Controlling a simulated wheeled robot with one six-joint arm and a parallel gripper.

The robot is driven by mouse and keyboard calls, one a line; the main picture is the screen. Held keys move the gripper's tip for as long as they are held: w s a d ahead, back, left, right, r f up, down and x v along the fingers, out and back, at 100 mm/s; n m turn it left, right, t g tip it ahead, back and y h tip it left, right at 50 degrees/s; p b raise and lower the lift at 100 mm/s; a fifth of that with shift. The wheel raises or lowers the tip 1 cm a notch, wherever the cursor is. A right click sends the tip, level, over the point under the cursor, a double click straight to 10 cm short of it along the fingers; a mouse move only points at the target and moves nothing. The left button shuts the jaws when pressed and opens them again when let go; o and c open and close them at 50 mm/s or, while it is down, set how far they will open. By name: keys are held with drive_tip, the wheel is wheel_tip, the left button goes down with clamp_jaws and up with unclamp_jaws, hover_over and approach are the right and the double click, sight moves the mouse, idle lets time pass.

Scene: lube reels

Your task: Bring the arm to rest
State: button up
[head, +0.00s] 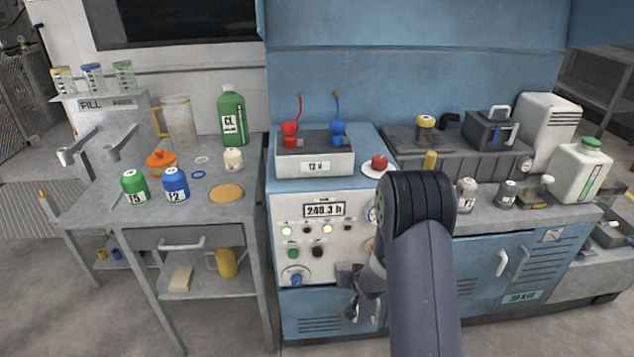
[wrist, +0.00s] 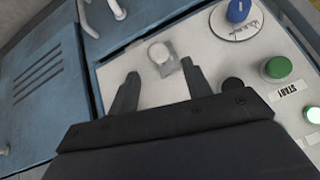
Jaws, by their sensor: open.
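My arm reaches forward and down in front of the blue bench in the head view. My gripper (head: 362,308) is low at the right side of the white control panel (head: 312,268), partly hidden by my own arm. In the wrist view my gripper (wrist: 160,68) is open, its two fingers apart and pointing at the panel. A pale round knob (wrist: 159,52) on a grey plate shows between and beyond the fingertips. I cannot tell whether the fingers touch it. No held object shows.
A green START button (wrist: 278,67), a black button (wrist: 232,85) and a blue knob (wrist: 238,10) sit near the fingers. A grey side table (head: 118,215) with bottles stands left. Bottles and containers line the bench top at right. Open floor lies in front.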

drive_tip(key=b+x, duration=0.1)
drive_tip(key=x, duration=0.8)
drive_tip(key=shift+w+f, duration=0.15)
drive_tip(key=shift+f, duration=0.05)
drive_tip(key=shift+r, duration=0.2)
